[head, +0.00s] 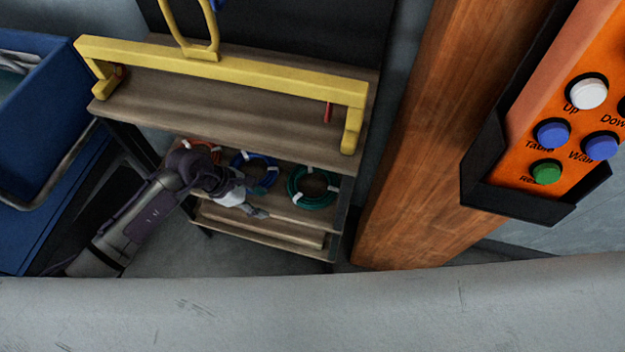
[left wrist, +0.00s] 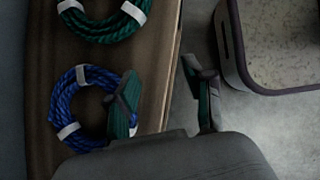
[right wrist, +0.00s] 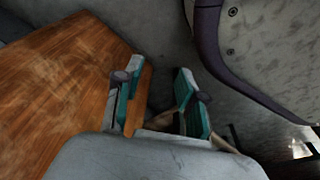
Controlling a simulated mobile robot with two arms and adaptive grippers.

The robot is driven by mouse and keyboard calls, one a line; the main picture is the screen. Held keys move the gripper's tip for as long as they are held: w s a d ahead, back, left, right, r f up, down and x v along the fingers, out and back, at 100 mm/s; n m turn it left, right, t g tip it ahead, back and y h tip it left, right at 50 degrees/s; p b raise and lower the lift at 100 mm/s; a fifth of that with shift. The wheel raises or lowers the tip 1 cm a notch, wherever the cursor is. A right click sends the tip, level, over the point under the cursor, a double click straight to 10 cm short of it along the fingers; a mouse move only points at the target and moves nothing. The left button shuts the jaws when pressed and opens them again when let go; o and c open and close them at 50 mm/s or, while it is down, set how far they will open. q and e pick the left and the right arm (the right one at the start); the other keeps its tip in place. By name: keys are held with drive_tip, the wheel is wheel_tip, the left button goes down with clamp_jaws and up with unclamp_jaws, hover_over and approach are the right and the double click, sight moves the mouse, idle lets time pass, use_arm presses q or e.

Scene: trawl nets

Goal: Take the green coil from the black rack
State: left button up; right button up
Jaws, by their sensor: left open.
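The green coil (head: 292,190) lies on the lower shelf of the black rack (head: 230,109), at its right end, bound with white ties. In the left wrist view the green coil (left wrist: 105,33) is cut off by the top edge. My left gripper (head: 258,210) is open and empty at the front of that shelf, left of the green coil. In the left wrist view one finger of my left gripper (left wrist: 165,90) overlaps the blue coil and the other is beyond the shelf edge. My right gripper (right wrist: 157,95) shows only in the right wrist view, open and empty.
A blue coil (head: 267,181) lies left of the green one, and an orange coil (head: 204,144) farther left. A yellow frame (head: 230,68) stands on the top shelf. A wooden post (head: 420,150) and an orange button panel (head: 545,110) are at right, a blue bin (head: 40,110) at left.

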sight(315, 201)
use_arm(q)
drive_tip(key=d, duration=0.8)
drive_tip(key=shift+w+d, duration=0.1)
drive_tip(key=shift+w, duration=0.25)
drive_tip(key=d, duration=0.3)
drive_tip(key=shift+w+d+r, duration=0.1)
drive_tip(key=shift+w+d, duration=0.05)
drive_tip(key=shift+d, duration=0.25)
drive_tip(key=shift+x, duration=1.5)
drive_tip(key=shift+a, duration=0.15)
clamp_jaws()
